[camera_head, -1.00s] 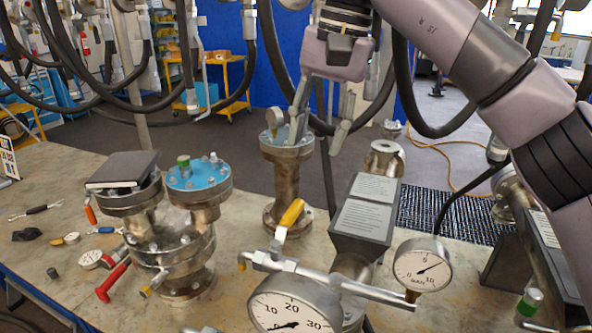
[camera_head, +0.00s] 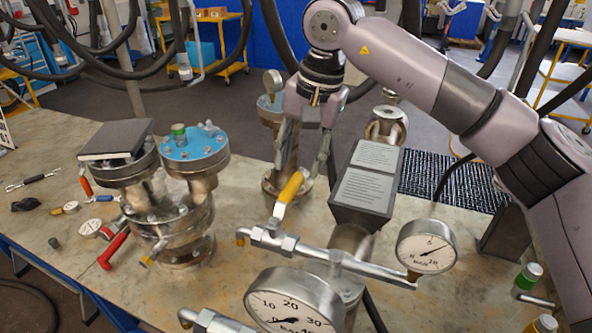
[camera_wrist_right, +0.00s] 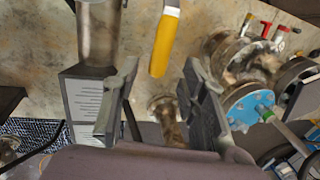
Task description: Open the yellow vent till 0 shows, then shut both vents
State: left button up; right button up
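The yellow vent handle (camera_head: 291,187) rises at a slant from a metal valve on the pipe in the front middle. My right gripper (camera_head: 303,168) points down just above and behind it, fingers apart and empty. In the right wrist view the handle (camera_wrist_right: 164,45) shows beyond the gap between the open fingers (camera_wrist_right: 158,105); I see no contact. A large gauge (camera_head: 293,312) is cut by the lower edge, its needle low at the left. A smaller gauge (camera_head: 425,247) has its needle pointing up right. A red handle (camera_head: 115,250) sits at the left vessel. My left gripper is out of view.
Twin flanged vessels, one with a blue flange (camera_head: 195,150), stand at the left. A flanged pipe (camera_head: 272,180) stands behind my right gripper. A box with a printed label (camera_head: 366,182) is right of the handle. Small tools lie on the table (camera_head: 50,220) at far left.

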aim_at(295, 180)
jog(key=f, duration=0.3)
jog(key=shift+w+a+f+p, duration=0.1)
jog(key=shift+a+f+p, duration=0.15)
jog(key=shift+a+p, duration=0.1)
jog(key=shift+f, duration=0.4)
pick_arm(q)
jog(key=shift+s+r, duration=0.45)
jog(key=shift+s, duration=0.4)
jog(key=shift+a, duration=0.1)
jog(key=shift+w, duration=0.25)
pick_arm(e)
grip_shut()
